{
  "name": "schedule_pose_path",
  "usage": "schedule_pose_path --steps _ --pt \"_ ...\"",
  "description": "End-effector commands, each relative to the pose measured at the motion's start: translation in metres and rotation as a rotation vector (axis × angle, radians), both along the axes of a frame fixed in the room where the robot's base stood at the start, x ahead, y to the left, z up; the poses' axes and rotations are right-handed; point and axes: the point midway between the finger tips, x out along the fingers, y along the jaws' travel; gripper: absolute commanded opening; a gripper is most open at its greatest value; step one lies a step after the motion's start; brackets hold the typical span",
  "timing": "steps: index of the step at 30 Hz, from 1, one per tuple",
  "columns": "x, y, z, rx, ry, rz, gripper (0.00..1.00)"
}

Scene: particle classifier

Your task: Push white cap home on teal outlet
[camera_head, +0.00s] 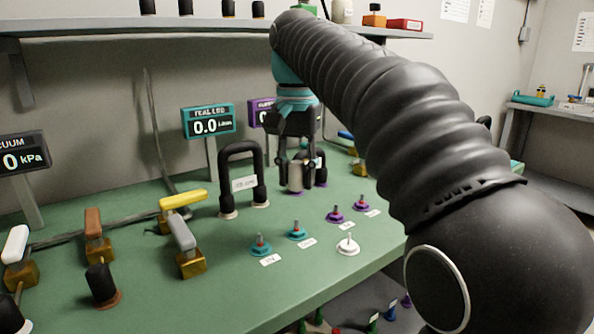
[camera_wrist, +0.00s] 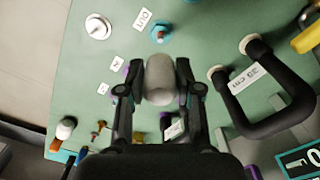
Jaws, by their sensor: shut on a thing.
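My gripper (camera_head: 296,160) is shut on a pale grey-white cylinder, which I take to be the white cap (camera_head: 295,178). The cap also shows between the fingers in the wrist view (camera_wrist: 160,80). I cannot tell whether its lower end touches the bench. Two teal outlets with upright stems stand in front of my gripper, a nearer one (camera_head: 261,248) and a farther one (camera_head: 297,233). One teal outlet (camera_wrist: 160,34) shows just beyond the cap in the wrist view, apart from it. The cap is on neither teal outlet.
A white fitting (camera_head: 347,246) and two purple fittings (camera_head: 335,216) (camera_head: 361,204) stand to the right. A black hoop handle (camera_head: 224,183) rises just left of my gripper. Yellow (camera_head: 183,199) and grey (camera_head: 181,233) valve levers stand farther left. The green bench (camera_head: 225,285) is clear at the front.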

Motion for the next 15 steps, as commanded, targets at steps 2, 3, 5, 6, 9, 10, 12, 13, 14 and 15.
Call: schedule_pose_path --steps 2,3,5,6,9,10,12,13,14,15 --pt "0.000 0.001 -0.009 0.000 0.000 0.001 0.05" --pt "0.000 0.001 -0.013 0.000 0.000 0.001 0.05" --pt "0.000 0.001 -0.018 0.000 0.000 0.001 0.05" --pt "0.000 0.001 -0.021 0.000 0.000 0.001 0.05" --pt "0.000 0.001 -0.030 0.000 0.001 0.001 0.05" --pt "0.000 0.001 -0.032 0.000 0.001 0.001 0.05" --pt "0.000 0.000 -0.038 0.000 0.000 0.000 0.05" --pt "0.000 0.000 -0.041 0.000 0.000 0.000 0.05" --pt "0.000 0.001 -0.043 0.001 0.000 0.000 0.05" --pt "0.000 0.000 -0.046 0.001 0.000 0.000 0.05"
